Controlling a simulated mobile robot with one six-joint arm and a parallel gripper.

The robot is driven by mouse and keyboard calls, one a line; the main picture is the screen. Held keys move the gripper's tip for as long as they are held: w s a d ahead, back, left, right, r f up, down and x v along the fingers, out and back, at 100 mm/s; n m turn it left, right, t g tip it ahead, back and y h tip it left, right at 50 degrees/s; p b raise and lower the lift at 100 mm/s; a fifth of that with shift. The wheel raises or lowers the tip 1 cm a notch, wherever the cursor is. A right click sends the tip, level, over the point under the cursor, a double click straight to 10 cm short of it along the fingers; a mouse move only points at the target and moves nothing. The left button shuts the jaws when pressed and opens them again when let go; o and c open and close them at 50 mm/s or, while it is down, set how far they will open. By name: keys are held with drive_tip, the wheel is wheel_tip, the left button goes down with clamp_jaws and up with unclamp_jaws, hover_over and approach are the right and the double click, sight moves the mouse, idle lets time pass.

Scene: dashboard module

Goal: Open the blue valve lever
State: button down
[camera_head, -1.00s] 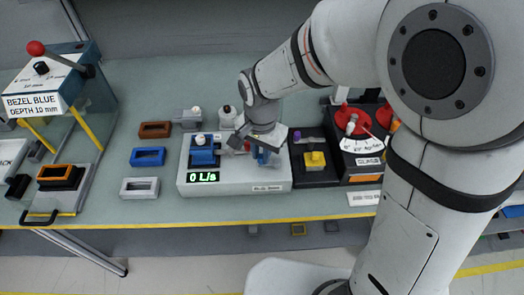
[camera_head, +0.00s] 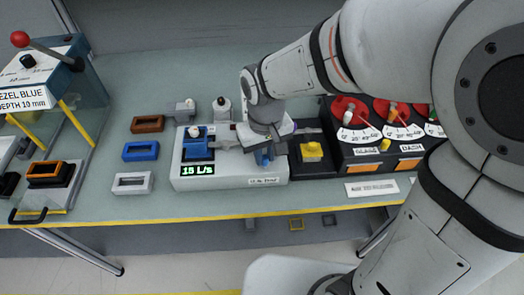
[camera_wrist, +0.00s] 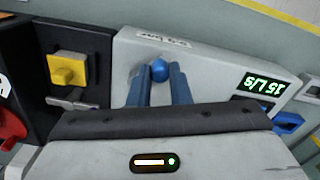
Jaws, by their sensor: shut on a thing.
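The blue valve lever's round knob (camera_wrist: 159,70) shows between my two blue fingers in the wrist view. My gripper (camera_wrist: 158,82) is shut on it. In the head view my gripper (camera_head: 262,157) is low over the right part of the light grey valve box (camera_head: 232,174), and my wrist hides most of the lever. The box's green display (camera_head: 198,170) reads 15 L/s; it also shows upside down in the wrist view (camera_wrist: 263,86).
A blue block with a white knob (camera_head: 196,144) stands on the box's left part. A yellow block (camera_head: 312,151) on a black base is close on the right, beside a dial panel (camera_head: 385,150). Coloured frames (camera_head: 141,151) lie to the left.

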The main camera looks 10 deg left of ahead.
drive_tip(key=n, duration=0.1)
drive_tip(key=d+n, duration=0.1)
drive_tip(key=n, duration=0.1)
drive_tip(key=shift+s+d+n, duration=0.15)
drive_tip(key=shift+n, duration=0.15)
drive_tip(key=shift+d+n+b, duration=0.2)
drive_tip(key=shift+d+n, duration=0.15)
drive_tip(key=shift+n, duration=0.55)
drive_tip(key=shift+d+n+b, duration=0.2)
drive_tip(key=shift+d+n, duration=0.1)
drive_tip(key=shift+n, duration=0.6)
drive_tip(key=c, duration=1.3)
unclamp_jaws()
drive_tip(key=shift+c, duration=0.2)
drive_tip(key=shift+r, duration=0.15)
wheel_tip(320, 180, up, 8)
drive_tip(key=shift+f, duration=0.2)
